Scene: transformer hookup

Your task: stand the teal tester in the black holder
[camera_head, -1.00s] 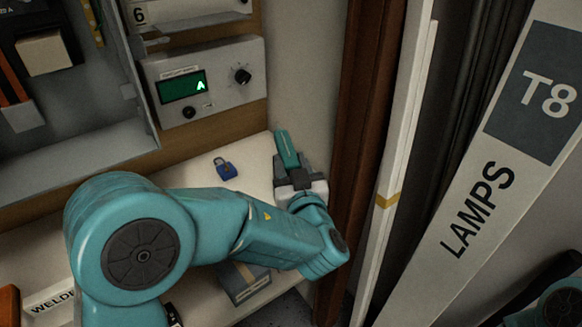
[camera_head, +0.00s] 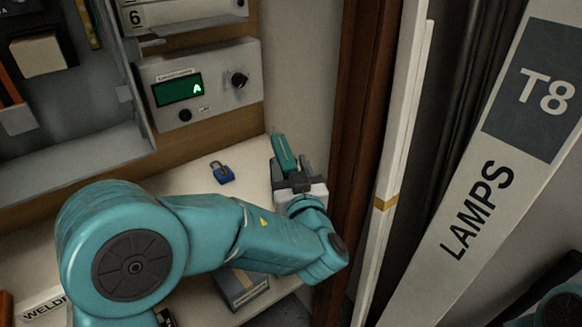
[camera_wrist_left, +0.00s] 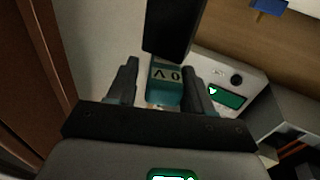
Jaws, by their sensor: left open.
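The teal tester (camera_head: 284,152) stands upright at the right end of the pale bench, close to the wall. My left gripper (camera_head: 298,174) is around it from the front. In the left wrist view, which is upside down, a "0 V" part of the tester (camera_wrist_left: 167,84) shows between the two open fingers (camera_wrist_left: 163,82), with gaps at its sides. The black holder (camera_wrist_left: 172,28) covers the tester's lower end there, so the tester appears to be standing in it. The holder is hidden in the head view. My right gripper is out of view.
A blue padlock (camera_head: 222,172) lies on the bench left of the tester. A grey panel with a green display (camera_head: 178,90) stands behind. A brown door post (camera_head: 362,130) is close on the right. A box (camera_head: 243,288) lies below my left arm.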

